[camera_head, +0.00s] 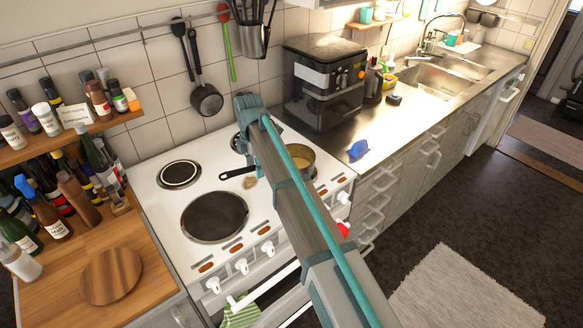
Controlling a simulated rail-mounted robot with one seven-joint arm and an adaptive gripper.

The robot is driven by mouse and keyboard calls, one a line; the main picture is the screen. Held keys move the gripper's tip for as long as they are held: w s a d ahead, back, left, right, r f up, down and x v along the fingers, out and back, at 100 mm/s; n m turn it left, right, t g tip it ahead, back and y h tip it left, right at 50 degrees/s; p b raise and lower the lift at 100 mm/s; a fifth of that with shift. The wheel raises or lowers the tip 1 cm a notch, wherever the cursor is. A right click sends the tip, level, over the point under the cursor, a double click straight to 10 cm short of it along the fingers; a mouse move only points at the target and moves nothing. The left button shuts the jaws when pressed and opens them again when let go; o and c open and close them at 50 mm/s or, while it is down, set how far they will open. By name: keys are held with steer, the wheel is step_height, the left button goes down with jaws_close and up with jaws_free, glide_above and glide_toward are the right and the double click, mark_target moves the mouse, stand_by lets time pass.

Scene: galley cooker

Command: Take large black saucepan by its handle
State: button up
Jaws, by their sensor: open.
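A saucepan (305,158) with a yellowish, brassy inside stands at the back right of the white cooker (168,226), partly hidden behind my arm. A black handle (238,172) on the left side of my arm points left over the cooktop and seems to belong to it. The pan's outside is mostly hidden, so I cannot tell its colour. My arm crosses the picture from the lower right up to a joint above the back of the cooker. I cannot make out my gripper or its fingers, so its distance from the handle does not show.
A dark air-fryer-like appliance (325,80) stands right of the cooker, a blue object (358,149) near the counter edge. Bottles crowd the left, above a round wooden board (110,276). The front-left hotplate (214,216) is bare.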

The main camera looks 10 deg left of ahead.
jaws_close()
steer(key=shift+r, duration=0.2)
stand_by(0.4)
